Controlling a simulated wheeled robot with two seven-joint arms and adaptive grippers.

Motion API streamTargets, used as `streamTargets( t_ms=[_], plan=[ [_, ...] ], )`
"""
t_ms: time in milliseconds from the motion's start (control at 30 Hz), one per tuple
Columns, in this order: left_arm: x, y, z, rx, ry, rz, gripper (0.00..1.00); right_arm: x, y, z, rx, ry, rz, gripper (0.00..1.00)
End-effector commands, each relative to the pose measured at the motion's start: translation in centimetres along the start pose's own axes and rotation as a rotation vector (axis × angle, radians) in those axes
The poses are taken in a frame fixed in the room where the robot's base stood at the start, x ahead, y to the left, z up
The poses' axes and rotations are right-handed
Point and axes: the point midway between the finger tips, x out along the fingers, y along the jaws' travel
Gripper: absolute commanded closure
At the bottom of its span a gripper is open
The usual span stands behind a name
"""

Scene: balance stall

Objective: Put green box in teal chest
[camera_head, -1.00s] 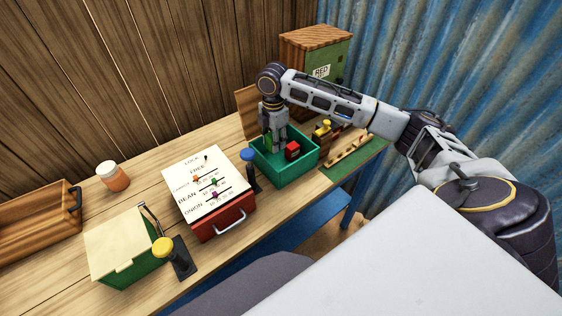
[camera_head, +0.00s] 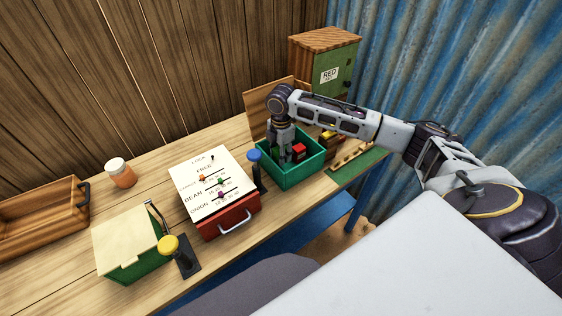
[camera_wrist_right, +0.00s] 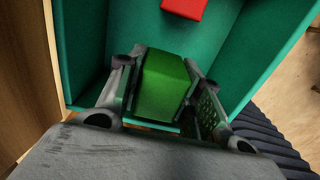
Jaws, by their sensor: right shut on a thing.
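The teal chest (camera_head: 291,179) stands open on the bench, its wooden lid raised at the back. My right gripper (camera_head: 283,158) reaches down inside the chest from above. In the right wrist view, that gripper (camera_wrist_right: 163,100) is shut on the green box (camera_wrist_right: 165,80), which sits between its two fingers, within the chest walls (camera_wrist_right: 255,60). I cannot tell whether the green box touches the chest floor. In the head view the green box is mostly hidden by the gripper. My left gripper is not in view.
A red block (camera_head: 299,150) lies in the chest. Left of it are a blue-knobbed lever (camera_head: 255,170), a slider panel over a red drawer (camera_head: 228,220), a green box with cream lid (camera_head: 130,250), a yellow-knobbed lever (camera_head: 180,255) and a jar (camera_head: 121,173). A cabinet (camera_head: 325,65) stands behind.

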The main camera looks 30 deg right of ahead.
Motion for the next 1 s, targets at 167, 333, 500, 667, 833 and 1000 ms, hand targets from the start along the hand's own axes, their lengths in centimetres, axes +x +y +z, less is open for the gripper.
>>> streamTargets(
  t_ms=[167,333,500,667,833,1000],
  plan=[
    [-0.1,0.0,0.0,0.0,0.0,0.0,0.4,2.2,-0.1,0.0,0.0,-0.001,-0.003,0.9],
    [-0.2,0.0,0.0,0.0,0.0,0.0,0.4,3.8,-0.1,0.0,0.0,-0.001,-0.002,0.9],
    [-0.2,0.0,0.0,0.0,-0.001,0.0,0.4,4.0,-0.1,0.0,0.0,-0.001,0.0,0.9],
    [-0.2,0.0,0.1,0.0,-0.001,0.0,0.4,4.0,-0.1,0.0,0.0,-0.001,-0.001,0.9],
    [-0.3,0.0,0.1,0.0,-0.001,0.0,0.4,4.3,-0.1,0.0,0.0,-0.001,-0.001,0.9],
    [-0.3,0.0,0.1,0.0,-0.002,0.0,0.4,4.3,-0.1,0.0,0.0,-0.001,-0.001,0.43]
  ],
)
